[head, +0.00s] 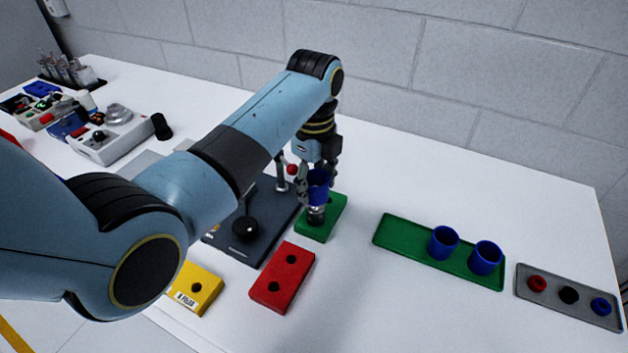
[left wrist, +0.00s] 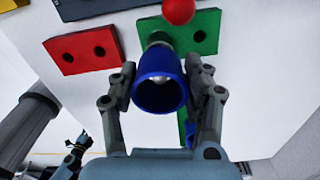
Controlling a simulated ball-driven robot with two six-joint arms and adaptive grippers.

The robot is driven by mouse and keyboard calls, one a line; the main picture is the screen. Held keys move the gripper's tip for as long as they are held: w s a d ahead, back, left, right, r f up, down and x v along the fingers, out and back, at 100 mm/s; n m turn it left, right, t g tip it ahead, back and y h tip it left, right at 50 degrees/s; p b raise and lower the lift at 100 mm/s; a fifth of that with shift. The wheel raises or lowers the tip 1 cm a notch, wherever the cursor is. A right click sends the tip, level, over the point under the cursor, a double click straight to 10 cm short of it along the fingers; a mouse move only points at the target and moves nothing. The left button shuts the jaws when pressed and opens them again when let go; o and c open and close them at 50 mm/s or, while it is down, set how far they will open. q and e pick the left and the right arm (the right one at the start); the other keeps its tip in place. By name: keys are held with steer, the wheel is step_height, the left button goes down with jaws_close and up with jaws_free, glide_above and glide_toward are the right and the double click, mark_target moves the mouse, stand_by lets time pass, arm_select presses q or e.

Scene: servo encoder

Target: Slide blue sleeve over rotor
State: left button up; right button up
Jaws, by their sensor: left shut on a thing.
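My left gripper (head: 318,190) is shut on a blue sleeve (head: 319,183), holding it upright above the green block (head: 335,210). The sleeve also shows in the left wrist view (left wrist: 159,92), between the two fingers, its open end facing the camera. The metallic rotor (head: 316,214) stands on the green block just under the sleeve. Its upper part is hidden by the sleeve, and something pale shows inside the sleeve's opening. I cannot tell how far the sleeve is around the rotor. My right gripper seems to show small and dark in the left wrist view (left wrist: 78,143).
Two blue sleeves stand on a green tray (head: 395,234). A grey tray (head: 527,288) holds red, black and blue rings. A red block (head: 283,277), a yellow block (head: 207,287) and a dark press with a red knob (head: 292,169) are close by. The table's front right is clear.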

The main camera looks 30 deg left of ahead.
arm_select(q)
steer(key=shift+f, duration=0.1)
steer(key=shift+f+b, duration=0.3)
steer(key=shift+f, duration=0.5)
steer(key=shift+f, duration=0.2)
steer(key=shift+f+b, duration=0.35)
steer(key=shift+f, duration=0.45)
steer(key=o, duration=1)
steer(key=shift+c, duration=0.2)
steer(key=shift+o, duration=0.4)
